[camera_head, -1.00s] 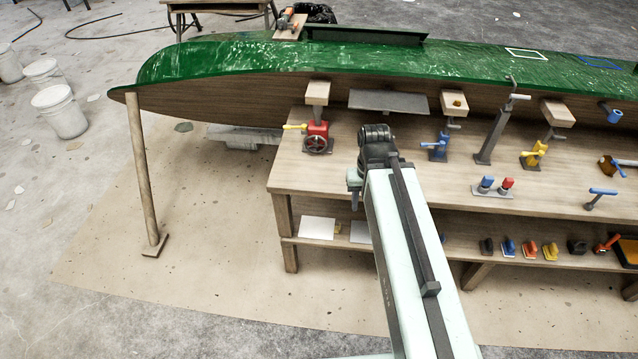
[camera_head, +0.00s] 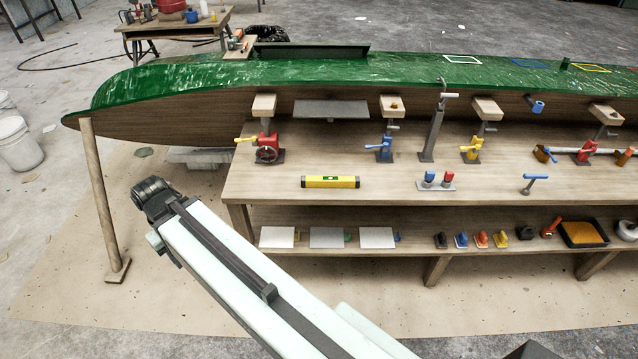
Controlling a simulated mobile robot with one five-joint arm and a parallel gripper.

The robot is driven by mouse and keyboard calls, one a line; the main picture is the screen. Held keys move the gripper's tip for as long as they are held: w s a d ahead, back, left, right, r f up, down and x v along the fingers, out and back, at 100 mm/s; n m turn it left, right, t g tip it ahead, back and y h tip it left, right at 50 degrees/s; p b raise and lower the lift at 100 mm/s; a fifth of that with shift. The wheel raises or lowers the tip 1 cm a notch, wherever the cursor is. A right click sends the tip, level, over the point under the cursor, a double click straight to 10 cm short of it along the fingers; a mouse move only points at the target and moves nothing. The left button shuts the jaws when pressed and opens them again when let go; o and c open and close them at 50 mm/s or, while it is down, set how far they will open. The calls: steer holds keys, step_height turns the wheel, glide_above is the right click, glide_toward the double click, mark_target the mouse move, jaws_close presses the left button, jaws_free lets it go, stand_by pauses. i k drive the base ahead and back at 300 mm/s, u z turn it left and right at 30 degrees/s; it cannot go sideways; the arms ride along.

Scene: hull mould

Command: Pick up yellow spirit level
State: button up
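The yellow spirit level (camera_head: 331,182) lies flat on the wooden bench top, near its front edge and left of the middle. It has dark ends and a green patch at its centre. It is fully in view and nothing touches it. My gripper (camera_head: 150,190) is at the end of my arm, to the left of the bench and apart from the level. The fingers cannot be made out, so I cannot tell if it is open or shut.
The bench (camera_head: 290,199) carries red, blue and yellow clamp stands behind the level. A green-topped hull (camera_head: 300,75) runs above them. A wooden post (camera_head: 104,200) props its left end. The lower shelf (camera_head: 330,241) holds plates and small tools. Bench top beside the level is clear.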

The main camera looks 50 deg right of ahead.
mark_target(307, 181)
steer(key=u, duration=0.05)
steer(key=i, duration=1)
steer(key=z, duration=0.05)
